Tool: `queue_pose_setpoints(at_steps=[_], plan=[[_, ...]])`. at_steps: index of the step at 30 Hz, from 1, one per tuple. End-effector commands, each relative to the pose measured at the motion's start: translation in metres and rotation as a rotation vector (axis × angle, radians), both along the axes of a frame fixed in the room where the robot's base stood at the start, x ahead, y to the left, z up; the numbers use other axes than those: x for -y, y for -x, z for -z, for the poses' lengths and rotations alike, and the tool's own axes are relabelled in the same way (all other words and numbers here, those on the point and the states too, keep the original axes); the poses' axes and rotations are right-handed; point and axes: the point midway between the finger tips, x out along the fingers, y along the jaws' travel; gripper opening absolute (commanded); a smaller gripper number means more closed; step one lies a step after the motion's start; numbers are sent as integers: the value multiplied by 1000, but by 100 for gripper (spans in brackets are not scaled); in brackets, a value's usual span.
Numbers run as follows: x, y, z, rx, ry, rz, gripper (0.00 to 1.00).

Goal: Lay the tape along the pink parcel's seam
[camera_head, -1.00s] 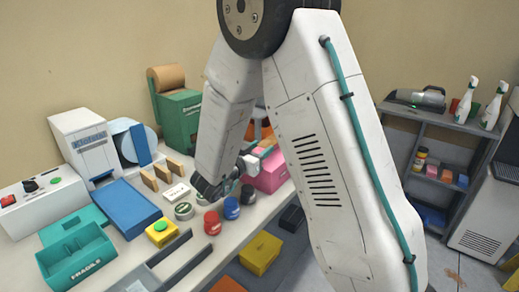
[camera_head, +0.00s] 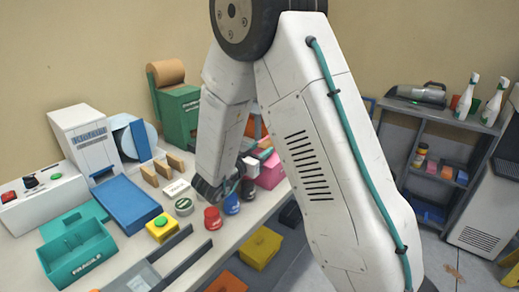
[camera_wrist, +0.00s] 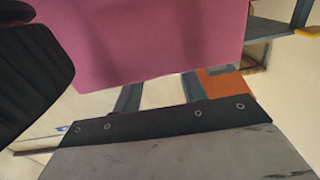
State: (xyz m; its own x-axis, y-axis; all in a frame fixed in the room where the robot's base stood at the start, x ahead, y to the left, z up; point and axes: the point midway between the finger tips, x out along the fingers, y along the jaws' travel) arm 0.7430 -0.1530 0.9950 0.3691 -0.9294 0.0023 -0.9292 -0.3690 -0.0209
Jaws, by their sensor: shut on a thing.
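The pink parcel (camera_head: 270,172) stands on the bench's far right part, partly hidden behind my arm. In the wrist view its smooth pink face (camera_wrist: 150,40) fills the top, close to the camera. My gripper (camera_head: 218,190) is low over the bench, left of the parcel, by the round tins. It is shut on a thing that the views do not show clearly. In the wrist view a black ribbed finger (camera_wrist: 30,75) shows at left, with a scuffed grey plate with a dark riveted edge (camera_wrist: 165,145) at the bottom. I cannot make out the tape or the seam.
A red tin (camera_head: 212,220), a blue tin (camera_head: 231,204) and a dark-green tin (camera_head: 184,206) stand close to my gripper. A white card box (camera_head: 176,189), blue tray (camera_head: 127,203), yellow button box (camera_head: 162,228) and teal "FRAGILE" bin (camera_head: 80,255) are further left. A shelf unit (camera_head: 440,150) stands right.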

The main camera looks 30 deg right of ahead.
Motion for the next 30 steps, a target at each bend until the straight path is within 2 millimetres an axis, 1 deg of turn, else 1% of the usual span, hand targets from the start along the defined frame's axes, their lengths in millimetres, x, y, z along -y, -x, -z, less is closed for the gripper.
queue_pose_setpoints(at_steps=[20, 21, 23, 24, 30], plan=[[0, 0, 14, -1, 0, 0, 21], [0, 0, 14, 0, 0, 0, 47], [0, 0, 14, 0, 0, 0, 64], [0, 0, 14, 0, 0, 0, 67], [0, 0, 14, -1, 0, 0, 67]])
